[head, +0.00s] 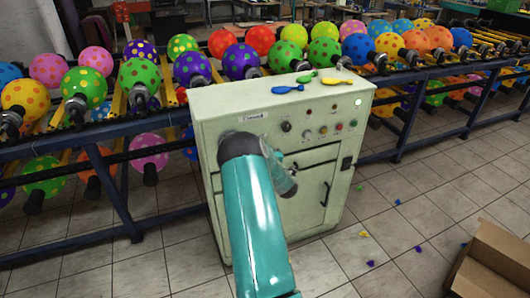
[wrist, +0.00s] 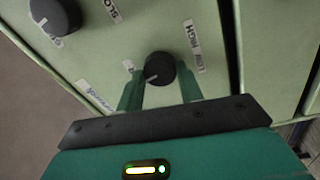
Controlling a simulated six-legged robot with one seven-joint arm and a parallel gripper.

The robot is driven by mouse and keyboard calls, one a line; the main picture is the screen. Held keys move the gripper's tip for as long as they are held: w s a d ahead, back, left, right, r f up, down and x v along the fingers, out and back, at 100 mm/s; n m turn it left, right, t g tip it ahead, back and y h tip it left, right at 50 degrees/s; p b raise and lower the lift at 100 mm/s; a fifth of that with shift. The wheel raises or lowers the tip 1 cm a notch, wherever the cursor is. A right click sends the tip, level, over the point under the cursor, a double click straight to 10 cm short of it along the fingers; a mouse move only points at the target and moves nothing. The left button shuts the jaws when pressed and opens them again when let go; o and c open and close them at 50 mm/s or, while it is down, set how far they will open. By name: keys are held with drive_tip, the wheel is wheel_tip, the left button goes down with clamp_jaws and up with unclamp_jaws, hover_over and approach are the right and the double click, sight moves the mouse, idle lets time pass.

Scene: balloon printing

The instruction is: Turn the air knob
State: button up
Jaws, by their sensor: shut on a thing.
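A round black knob (wrist: 160,68) with a pale pointer line sits on the pale green panel in the wrist view. A "LOW HIGH" label is on its right, and a partly hidden label is on its left. My gripper (wrist: 159,76) has one teal finger on each side of this knob and is shut on it. In the head view my arm covers part of the front of the green control cabinet (head: 330,165), and the gripped knob is hidden there.
Small knobs and lights (head: 322,130) line the cabinet's upper front. Deflated balloons (head: 288,89) lie on its top. Racks of dotted balloons (head: 140,76) stand behind and to both sides. A cardboard box (head: 495,262) is at the lower right, with balloon scraps on the tiled floor.

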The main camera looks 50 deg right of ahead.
drive_tip(key=n, duration=0.5)
drive_tip(key=shift+n+y, duration=0.3)
drive_tip(key=shift+s, duration=0.1)
idle(0.3)
drive_tip(key=o, duration=1)
drive_tip(key=v, duration=1.3)
drive_tip(key=shift+s+a, duration=0.2)
drive_tip(key=shift+s, duration=0.1)
